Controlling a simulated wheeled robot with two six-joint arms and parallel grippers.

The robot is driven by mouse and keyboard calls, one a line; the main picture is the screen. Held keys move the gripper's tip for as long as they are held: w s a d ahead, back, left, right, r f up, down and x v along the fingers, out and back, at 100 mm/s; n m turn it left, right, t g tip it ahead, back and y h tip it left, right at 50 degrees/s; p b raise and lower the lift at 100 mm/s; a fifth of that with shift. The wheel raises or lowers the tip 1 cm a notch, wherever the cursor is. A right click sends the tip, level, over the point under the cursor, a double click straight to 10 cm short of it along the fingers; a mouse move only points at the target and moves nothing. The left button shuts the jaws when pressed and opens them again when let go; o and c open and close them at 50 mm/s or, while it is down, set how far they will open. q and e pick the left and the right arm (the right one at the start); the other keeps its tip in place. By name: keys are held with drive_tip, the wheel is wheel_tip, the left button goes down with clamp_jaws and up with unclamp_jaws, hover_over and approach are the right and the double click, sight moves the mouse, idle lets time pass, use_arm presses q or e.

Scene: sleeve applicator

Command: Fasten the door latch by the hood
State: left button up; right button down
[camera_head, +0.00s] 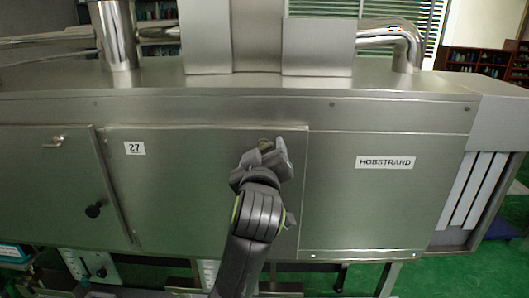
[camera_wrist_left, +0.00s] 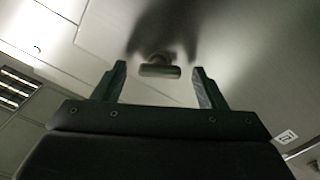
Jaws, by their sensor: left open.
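The middle door (camera_head: 180,190) is a flat steel panel with a "27" label, and it looks closed. Its latch (camera_wrist_left: 160,71) is a short metal bar on a round stem, lying about level in the left wrist view. My left gripper (camera_head: 266,152) is in front of the door's upper right part. In the left wrist view my open left gripper (camera_wrist_left: 160,78) has one finger on each side of the latch, with visible gaps. In the head view the gripper mostly hides the latch. My right gripper is not in view.
A "HOBSTRAND" panel (camera_head: 375,205) is to the right. Steel boxes (camera_head: 318,47) and pipes (camera_head: 392,38) stand on top. Green floor (camera_head: 485,270) shows at lower right.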

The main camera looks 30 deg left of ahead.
use_arm(q)
drive_tip(key=shift+c, duration=1)
drive_tip(key=c, duration=0.8)
